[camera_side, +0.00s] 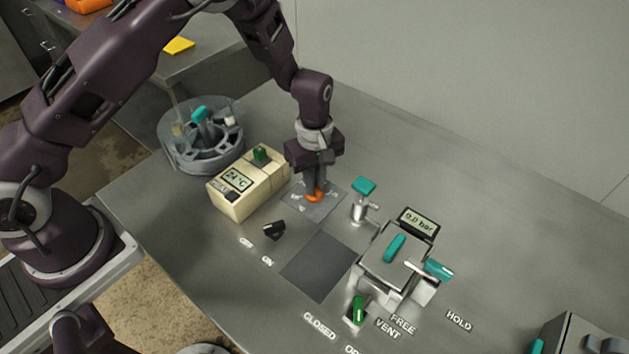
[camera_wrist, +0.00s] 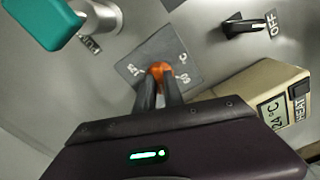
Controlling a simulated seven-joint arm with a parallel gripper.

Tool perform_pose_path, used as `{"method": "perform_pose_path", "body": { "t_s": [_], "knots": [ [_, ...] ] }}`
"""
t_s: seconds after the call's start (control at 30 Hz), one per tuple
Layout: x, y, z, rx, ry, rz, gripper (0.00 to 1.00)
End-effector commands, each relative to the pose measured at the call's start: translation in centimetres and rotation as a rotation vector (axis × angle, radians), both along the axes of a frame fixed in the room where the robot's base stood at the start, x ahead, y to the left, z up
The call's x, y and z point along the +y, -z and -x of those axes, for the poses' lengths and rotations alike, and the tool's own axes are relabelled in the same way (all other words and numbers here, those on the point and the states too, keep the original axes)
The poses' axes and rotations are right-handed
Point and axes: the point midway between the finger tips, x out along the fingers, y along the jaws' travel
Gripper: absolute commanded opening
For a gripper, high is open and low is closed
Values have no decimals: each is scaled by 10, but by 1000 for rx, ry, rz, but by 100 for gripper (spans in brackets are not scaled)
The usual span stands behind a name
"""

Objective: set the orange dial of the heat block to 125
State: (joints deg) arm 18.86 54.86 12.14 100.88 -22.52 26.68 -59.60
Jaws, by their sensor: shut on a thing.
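The orange dial (camera_side: 315,195) sits on a grey scale plate (camera_side: 328,207) on the steel bench, right of the cream heat block (camera_side: 236,204). The block's display reads 24 °C. My gripper (camera_side: 314,186) points down over the dial, its fingers shut on it. In the wrist view the dial (camera_wrist: 159,69) shows between the two dark fingertips of my gripper (camera_wrist: 158,86). The scale plate (camera_wrist: 150,52) shows a few white marks there, partly covered by the fingers. I cannot read which value the dial points to.
A teal-handled valve (camera_side: 363,187) stands close to the right of the plate. A black switch (camera_side: 274,230) lies in front, by the OFF and ON labels. The autoclave unit (camera_side: 383,262), reading 0.0 bar, is further right. A round grey carousel (camera_side: 178,153) stands at the left.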

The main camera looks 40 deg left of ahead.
Motion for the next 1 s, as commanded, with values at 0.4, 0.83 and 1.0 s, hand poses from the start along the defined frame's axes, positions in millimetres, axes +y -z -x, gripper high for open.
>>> {"method": "perform_pose_path", "body": {
  "t_s": [0.4,0.83,1.0],
  "knots": [
    [0,-1,-1,-4,393,1,0],
    [0,-1,-1,-3,801,1,0],
    [0,-1,-1,-3,962,0,0]
  ]
}}
